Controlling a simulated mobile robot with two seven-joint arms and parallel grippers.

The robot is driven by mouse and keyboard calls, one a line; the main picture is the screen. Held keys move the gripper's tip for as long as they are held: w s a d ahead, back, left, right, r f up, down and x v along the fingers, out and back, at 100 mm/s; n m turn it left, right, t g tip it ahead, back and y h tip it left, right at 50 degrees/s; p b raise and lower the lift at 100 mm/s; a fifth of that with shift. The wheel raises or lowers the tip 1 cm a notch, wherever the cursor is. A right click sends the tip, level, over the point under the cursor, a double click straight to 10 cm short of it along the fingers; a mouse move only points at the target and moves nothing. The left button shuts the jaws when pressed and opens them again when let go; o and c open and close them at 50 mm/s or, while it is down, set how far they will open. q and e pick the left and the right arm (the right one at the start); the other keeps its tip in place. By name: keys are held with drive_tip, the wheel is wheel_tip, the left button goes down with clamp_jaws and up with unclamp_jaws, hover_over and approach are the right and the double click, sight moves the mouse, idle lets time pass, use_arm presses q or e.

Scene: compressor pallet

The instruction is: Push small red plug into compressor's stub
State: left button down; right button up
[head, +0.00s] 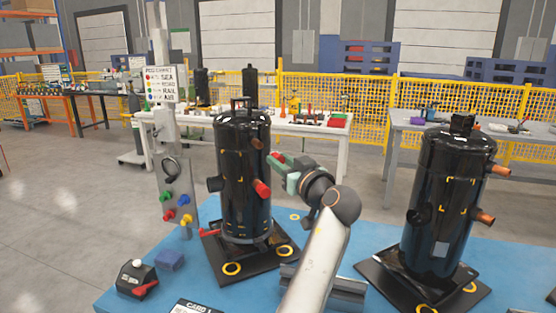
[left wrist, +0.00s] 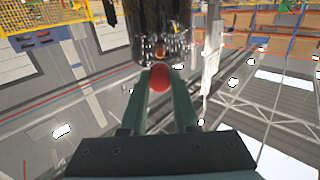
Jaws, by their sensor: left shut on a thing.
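The near left compressor (head: 240,195) is a black upright cylinder on a black base plate. A copper stub (head: 257,143) sticks out high on its right side; it also shows in the left wrist view (left wrist: 160,52). My left gripper (head: 280,165) has green fingers shut on the small red plug (head: 273,157), just right of and slightly below the stub. In the left wrist view the plug (left wrist: 160,78) shows as a red round end between the fingertips, with the stub behind it. A gap shows between plug and stub in the head view. My right gripper is out of view.
A larger red plug (head: 262,188) sits lower on the same compressor. A second black compressor (head: 448,205) with copper stubs stands at the right. A post with coloured plugs (head: 177,200) stands left. A dark box with a red lever (head: 137,280) lies front left on the blue surface.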

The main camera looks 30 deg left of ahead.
use_arm(q)
drive_tip(key=shift+d, duration=0.1)
drive_tip(key=shift+w+a, duration=0.2)
drive_tip(key=shift+a, duration=0.2)
drive_tip(key=shift+b+x, duration=0.35)
drive_tip(key=shift+x, duration=2.1)
drive_tip(key=shift+b, duration=0.5)
drive_tip(key=shift+a, duration=0.1)
drive_tip(key=shift+x, duration=1.3)
idle(0.6)
